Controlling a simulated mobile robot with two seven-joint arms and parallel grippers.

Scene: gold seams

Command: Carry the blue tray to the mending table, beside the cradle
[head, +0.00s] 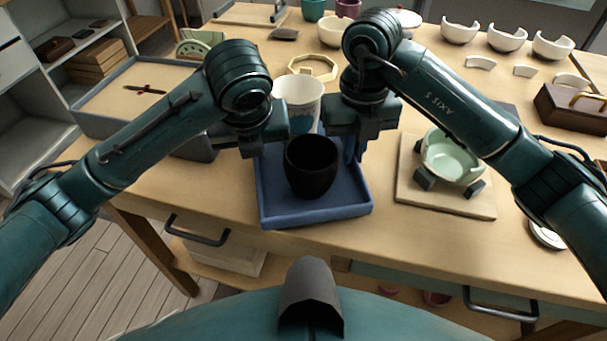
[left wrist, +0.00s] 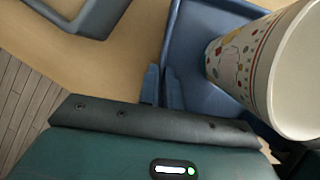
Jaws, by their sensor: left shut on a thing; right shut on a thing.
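The blue tray (head: 318,216) rests on the wooden table (head: 240,190), near its front edge. A black cup (head: 311,170) and a white patterned cup (head: 298,92) stand in it. My left gripper (head: 264,150) is shut on the tray's left wall; the left wrist view shows its fingers (left wrist: 162,88) astride the wall of the tray (left wrist: 188,45) next to the white cup (left wrist: 255,60). My right gripper (head: 354,150) is shut on the right wall, its fingertips partly hidden. To the right, a pale green bowl (head: 450,160) sits between grey blocks on a board, seemingly the cradle (head: 440,198).
A sand-filled box (head: 135,95) stands at the left. White broken bowls (head: 507,38), shards and a brown case (head: 572,108) are at the right. An octagonal frame (head: 315,67) lies behind the tray. A narrow bare strip separates tray and board.

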